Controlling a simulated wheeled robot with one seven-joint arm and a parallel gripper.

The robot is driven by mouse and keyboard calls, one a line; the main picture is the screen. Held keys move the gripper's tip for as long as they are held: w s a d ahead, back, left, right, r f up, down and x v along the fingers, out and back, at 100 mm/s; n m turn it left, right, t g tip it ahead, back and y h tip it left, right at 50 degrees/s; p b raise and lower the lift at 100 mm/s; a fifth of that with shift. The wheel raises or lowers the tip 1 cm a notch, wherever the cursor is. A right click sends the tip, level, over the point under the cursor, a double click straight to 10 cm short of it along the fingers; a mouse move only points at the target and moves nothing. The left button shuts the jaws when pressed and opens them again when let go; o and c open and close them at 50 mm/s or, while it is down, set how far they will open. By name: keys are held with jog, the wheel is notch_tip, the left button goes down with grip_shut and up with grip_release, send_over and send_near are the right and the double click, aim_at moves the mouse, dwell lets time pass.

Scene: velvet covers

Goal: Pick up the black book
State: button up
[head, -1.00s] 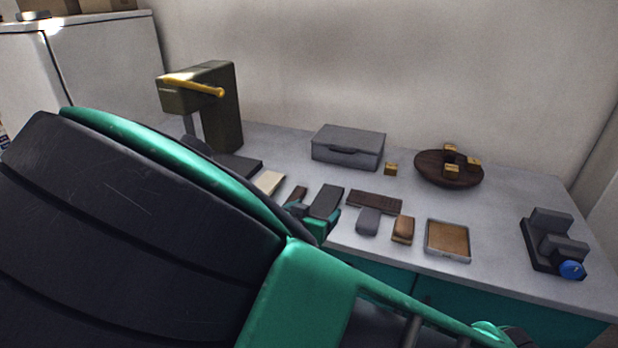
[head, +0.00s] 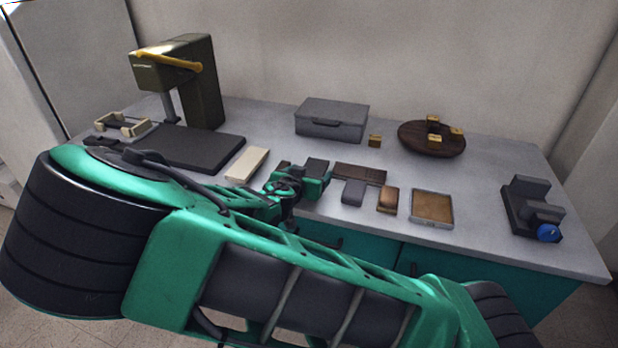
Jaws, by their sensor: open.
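A dark block that looks like the black book (head: 317,166) lies on the grey counter near its front edge, in the head view. My green gripper (head: 304,178) is over its near end and hides much of it. The gripper is open, with a finger showing towards each side of the book. I cannot tell whether the fingers touch it.
A dark brown bar (head: 360,174), a grey block (head: 354,192), a brown block (head: 388,200) and a tray (head: 432,208) lie to the right. A cream block (head: 247,164) is left. A grey case (head: 331,119) stands behind.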

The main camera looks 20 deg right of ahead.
jog(key=shift+w+d+f, duration=0.2)
jog(key=shift+w+d, duration=0.05)
jog(key=shift+w, duration=0.1)
jog(key=c, duration=1.3)
jog(key=shift+o, duration=0.2)
jog(key=shift+r, duration=0.1)
